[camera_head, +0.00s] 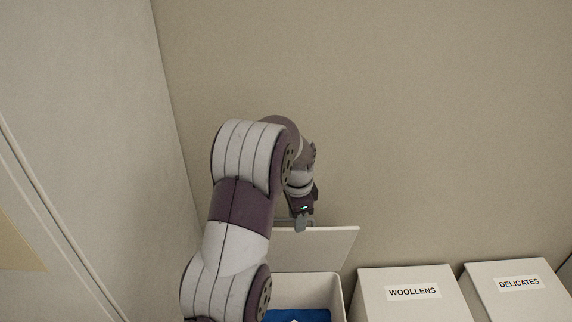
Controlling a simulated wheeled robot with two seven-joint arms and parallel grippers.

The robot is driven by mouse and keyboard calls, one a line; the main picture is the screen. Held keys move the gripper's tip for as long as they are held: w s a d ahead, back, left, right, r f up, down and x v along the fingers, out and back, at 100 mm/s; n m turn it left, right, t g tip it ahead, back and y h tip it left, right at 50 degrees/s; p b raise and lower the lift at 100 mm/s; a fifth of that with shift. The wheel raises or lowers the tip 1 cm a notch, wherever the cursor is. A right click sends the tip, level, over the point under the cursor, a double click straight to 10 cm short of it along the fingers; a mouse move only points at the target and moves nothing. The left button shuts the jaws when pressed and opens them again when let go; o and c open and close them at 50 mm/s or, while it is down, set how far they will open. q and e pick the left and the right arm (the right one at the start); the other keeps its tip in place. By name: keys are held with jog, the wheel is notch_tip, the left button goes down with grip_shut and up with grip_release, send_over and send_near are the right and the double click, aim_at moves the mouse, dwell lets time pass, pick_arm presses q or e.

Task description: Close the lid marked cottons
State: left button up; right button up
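An open white lid (325,247) stands raised at the back of a white bin (337,291), close to the wall. No marking shows on the side of the lid that I see, so I cannot read cottons on it. Blue cloth (312,315) lies inside the bin. My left arm comes in from the lower left and covers the left part of the bin and lid. My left gripper (303,223) is at the lid's top edge, with its fingers pointing down. I cannot tell whether it touches the lid or whether its fingers are apart. My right gripper is out of view.
To the right stand a closed bin marked WOOLLENS (408,308) and a closed bin marked DELICATES (517,301). A beige wall (430,130) rises behind the bins. A pale side wall (90,120) stands to the left of my arm.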

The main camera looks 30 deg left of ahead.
aim_at(284, 219)
pick_arm(q)
jog(key=w+a+r+m+p, duration=0.3)
jog(key=a+r+p, duration=0.1)
jog(key=a+r, duration=0.2)
jog(key=f+p, duration=0.1)
jog(key=f, duration=0.3)
jog(key=w+f+p, duration=0.1)
jog(key=f, duration=0.3)
jog(key=f+p, duration=0.1)
jog(key=f, duration=0.2)
jog(key=shift+w+a+f+p, duration=0.15)
jog(key=shift+a+f+p, duration=0.15)
jog(key=shift+a+f, duration=0.1)
jog(key=shift+f, duration=0.45)
jog(key=shift+w+f, duration=0.1)
jog(key=shift+w, duration=0.05)
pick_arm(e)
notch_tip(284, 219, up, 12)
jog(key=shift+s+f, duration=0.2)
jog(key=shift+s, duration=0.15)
pick_arm(q)
grip_shut()
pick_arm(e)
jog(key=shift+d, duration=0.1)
